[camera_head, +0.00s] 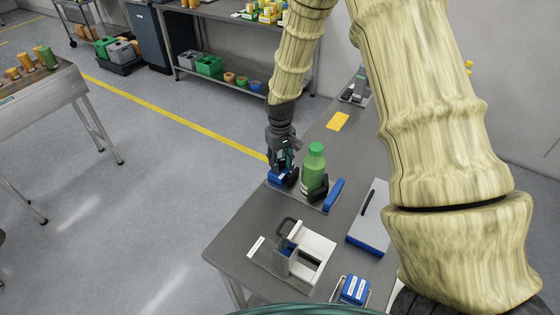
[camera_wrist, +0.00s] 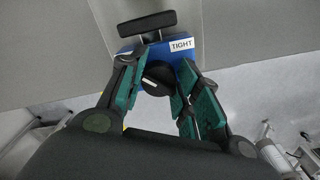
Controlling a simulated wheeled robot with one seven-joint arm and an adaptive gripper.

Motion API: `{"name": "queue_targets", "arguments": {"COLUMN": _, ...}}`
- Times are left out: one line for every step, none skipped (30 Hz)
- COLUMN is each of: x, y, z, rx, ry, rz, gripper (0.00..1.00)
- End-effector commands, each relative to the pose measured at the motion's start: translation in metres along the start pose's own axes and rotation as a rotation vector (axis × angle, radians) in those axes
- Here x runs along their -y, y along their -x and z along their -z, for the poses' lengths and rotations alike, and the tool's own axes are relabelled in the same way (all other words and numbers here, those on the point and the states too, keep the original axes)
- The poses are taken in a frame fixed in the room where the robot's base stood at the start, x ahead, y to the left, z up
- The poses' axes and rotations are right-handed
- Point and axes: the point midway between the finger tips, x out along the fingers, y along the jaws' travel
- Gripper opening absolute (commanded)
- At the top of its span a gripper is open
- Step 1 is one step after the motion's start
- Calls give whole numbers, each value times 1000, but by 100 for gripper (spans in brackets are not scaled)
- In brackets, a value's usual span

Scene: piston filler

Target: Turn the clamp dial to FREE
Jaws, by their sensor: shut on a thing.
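The clamp is a blue block (camera_wrist: 190,63) with a white label reading TIGHT (camera_wrist: 181,44). A round black dial (camera_wrist: 157,78) sits on its face in the wrist view, with a pale mark on it. My gripper (camera_wrist: 156,82) has its green-padded fingers on either side of the dial and is shut on it. In the head view my gripper (camera_head: 282,166) reaches down to the blue clamp block (camera_head: 276,180) at the table's left edge. The dial is hidden there. A green bottle (camera_head: 314,170) stands upright just right of my gripper, beside black jaws. No FREE label is visible.
A blue bar (camera_head: 334,195) lies right of the bottle. A white and black fixture (camera_head: 303,251) stands nearer on the grey table (camera_head: 240,232), with a grey-blue box (camera_head: 371,222) to its right. A yellow piece (camera_head: 338,121) lies farther back.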

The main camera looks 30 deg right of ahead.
Motion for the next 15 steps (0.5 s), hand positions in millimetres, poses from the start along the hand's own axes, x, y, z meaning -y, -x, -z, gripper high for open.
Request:
{"name": "queue_targets", "arguments": {"x": 0, "y": 0, "z": 0, "rx": 1, "ry": 4, "rz": 0, "gripper": 9}}
{"name": "queue_targets", "arguments": {"x": 0, "y": 0, "z": 0, "rx": 1, "ry": 5, "rz": 0, "gripper": 9}}
{"name": "queue_targets", "arguments": {"x": 0, "y": 0, "z": 0, "rx": 1, "ry": 6, "rz": 0, "gripper": 9}}
{"name": "queue_targets", "arguments": {"x": 0, "y": 0, "z": 0, "rx": 1, "ry": 7, "rz": 0, "gripper": 9}}
{"name": "queue_targets", "arguments": {"x": 0, "y": 0, "z": 0, "rx": 1, "ry": 7, "rz": 0, "gripper": 9}}
{"name": "queue_targets", "arguments": {"x": 0, "y": 0, "z": 0, "rx": 1, "ry": 7, "rz": 0, "gripper": 9}}
{"name": "queue_targets", "arguments": {"x": 0, "y": 0, "z": 0, "rx": 1, "ry": 7, "rz": 0, "gripper": 9}}
{"name": "queue_targets", "arguments": {"x": 0, "y": 0, "z": 0, "rx": 1, "ry": 6, "rz": 0, "gripper": 9}}
{"name": "queue_targets", "arguments": {"x": 0, "y": 0, "z": 0, "rx": 1, "ry": 6, "rz": 0, "gripper": 9}}
{"name": "queue_targets", "arguments": {"x": 0, "y": 0, "z": -1, "rx": 1, "ry": 6, "rz": 0, "gripper": 9}}
{"name": "queue_targets", "arguments": {"x": 0, "y": 0, "z": -1, "rx": 1, "ry": 6, "rz": 0, "gripper": 9}}
{"name": "queue_targets", "arguments": {"x": -1, "y": 0, "z": -1, "rx": 1, "ry": 6, "rz": 0, "gripper": 9}}
{"name": "queue_targets", "arguments": {"x": 0, "y": 0, "z": -1, "rx": 1, "ry": 6, "rz": 0, "gripper": 36}}
{"name": "queue_targets", "arguments": {"x": 0, "y": 0, "z": -1, "rx": 1, "ry": 6, "rz": 0, "gripper": 42}}
{"name": "queue_targets", "arguments": {"x": 0, "y": 0, "z": 0, "rx": 1, "ry": 6, "rz": 0, "gripper": 49}}
